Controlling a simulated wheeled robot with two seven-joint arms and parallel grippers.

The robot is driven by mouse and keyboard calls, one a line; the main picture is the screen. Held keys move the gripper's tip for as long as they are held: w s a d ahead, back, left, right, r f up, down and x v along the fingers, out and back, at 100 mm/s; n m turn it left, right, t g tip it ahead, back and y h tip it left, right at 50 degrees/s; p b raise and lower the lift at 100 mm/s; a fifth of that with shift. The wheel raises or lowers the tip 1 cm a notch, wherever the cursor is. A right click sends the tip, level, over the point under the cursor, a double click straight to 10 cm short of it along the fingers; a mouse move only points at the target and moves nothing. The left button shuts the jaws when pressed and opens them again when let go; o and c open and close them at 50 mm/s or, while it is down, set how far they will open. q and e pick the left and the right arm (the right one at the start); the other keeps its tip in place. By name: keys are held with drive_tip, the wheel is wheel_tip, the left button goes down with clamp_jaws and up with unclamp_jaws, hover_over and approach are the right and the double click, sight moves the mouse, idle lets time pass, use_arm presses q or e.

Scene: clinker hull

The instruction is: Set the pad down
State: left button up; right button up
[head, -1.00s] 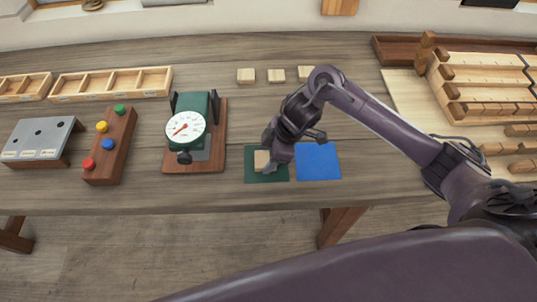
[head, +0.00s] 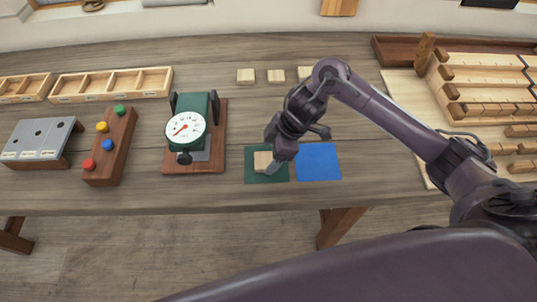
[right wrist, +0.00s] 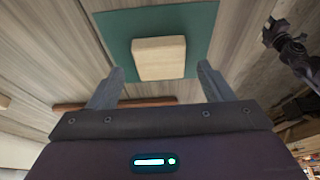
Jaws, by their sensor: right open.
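A small pale wooden pad (head: 262,161) lies on the dark green square mat (head: 254,178) near the front edge of the table. My right gripper (head: 271,158) is just over it, partly covering the pad and mat in the head view. In the right wrist view the pad (right wrist: 159,58) lies on the green mat (right wrist: 117,27), beyond the fingertips. The right gripper (right wrist: 160,73) is open there, its fingers apart with nothing between them. My left gripper is not in view.
A blue mat (head: 318,162) lies right of the green one. A green dial gauge (head: 190,125) on a wooden base stands to the left. Several pale blocks (head: 246,76) lie behind. A slotted wooden rack (head: 485,85) stands at the right.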

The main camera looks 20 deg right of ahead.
drive_tip(key=p+v, duration=0.1)
drive_tip(key=v, duration=0.9)
drive_tip(key=shift+p, duration=0.3)
drive_tip(key=shift+s, duration=0.15)
